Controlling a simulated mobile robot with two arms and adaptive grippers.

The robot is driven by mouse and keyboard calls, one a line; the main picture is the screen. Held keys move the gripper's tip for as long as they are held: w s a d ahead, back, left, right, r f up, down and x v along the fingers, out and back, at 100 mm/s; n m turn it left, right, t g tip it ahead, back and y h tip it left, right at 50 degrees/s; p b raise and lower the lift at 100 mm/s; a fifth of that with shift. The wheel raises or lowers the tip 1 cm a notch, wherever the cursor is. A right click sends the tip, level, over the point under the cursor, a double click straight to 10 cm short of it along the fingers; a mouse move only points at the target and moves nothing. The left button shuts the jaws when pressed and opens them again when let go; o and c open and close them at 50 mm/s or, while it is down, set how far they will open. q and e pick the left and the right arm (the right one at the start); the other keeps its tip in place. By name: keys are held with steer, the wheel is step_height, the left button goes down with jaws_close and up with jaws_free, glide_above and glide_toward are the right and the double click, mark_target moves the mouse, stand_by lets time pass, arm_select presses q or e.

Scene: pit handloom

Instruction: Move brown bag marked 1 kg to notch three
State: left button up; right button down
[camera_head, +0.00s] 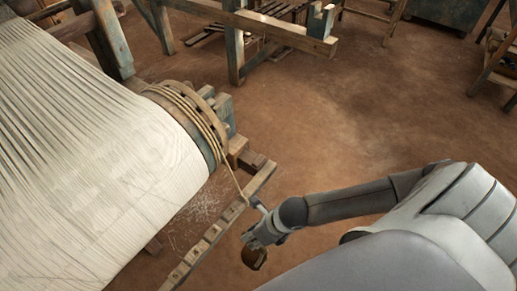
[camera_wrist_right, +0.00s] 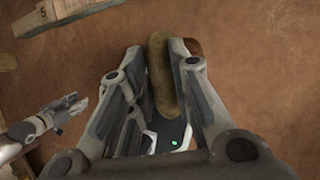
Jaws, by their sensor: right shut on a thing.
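The brown bag (camera_head: 253,257) hangs in my right gripper (camera_head: 262,236), just right of the notched wooden bar (camera_head: 213,233) and apart from it in the head view. In the right wrist view, my right gripper's fingers (camera_wrist_right: 157,52) are closed around an olive-brown rounded piece (camera_wrist_right: 158,78), apparently part of the bag. No 1 kg mark is readable. A bit of the bar marked 5 (camera_wrist_right: 45,12) shows at the top left there. Notch three cannot be made out. A grey gripper, apparently my left (camera_wrist_right: 68,108), shows at the left; its opening is unclear.
The wooden drum (camera_head: 190,105) with rope around it ends the white warp beam (camera_head: 110,160) at left. A taut rope (camera_head: 232,172) runs from it down toward the bar.

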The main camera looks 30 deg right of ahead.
mark_target(242, 229)
steer(key=shift+w+a+f+b, duration=0.1)
steer(key=shift+w+a+b, duration=0.2)
steer(key=shift+w, duration=0.4)
steer(key=shift+w+a+b, duration=0.2)
steer(key=shift+w+b, duration=0.15)
steer(key=shift+w, duration=0.35)
steer(key=shift+w+a+f+b, duration=0.1)
steer(key=shift+w+a+b, duration=0.2)
steer(key=shift+w, duration=0.4)
steer(key=shift+w+a+f+b, duration=0.1)
steer(key=shift+w+a+b, duration=0.55)
steer(key=shift+w, duration=0.85)
steer(key=shift+w+a+f+b, duration=0.1)
steer(key=shift+w+a+b, duration=0.3)
steer(key=shift+w+b, duration=0.85)
steer(key=shift+w+a+b, duration=0.5)
steer(key=shift+w+b, duration=0.05)
steer(key=shift+w, duration=1.15)
steer(key=shift+f+b, duration=0.55)
steer(key=shift+f, duration=0.5)
steer(key=shift+s+f, duration=0.1)
steer(key=shift+f, duration=0.15)
steer(key=c, duration=1.2)
jaws_free()
steer(key=shift+f, duration=0.1)
steer(key=shift+c, duration=0.2)
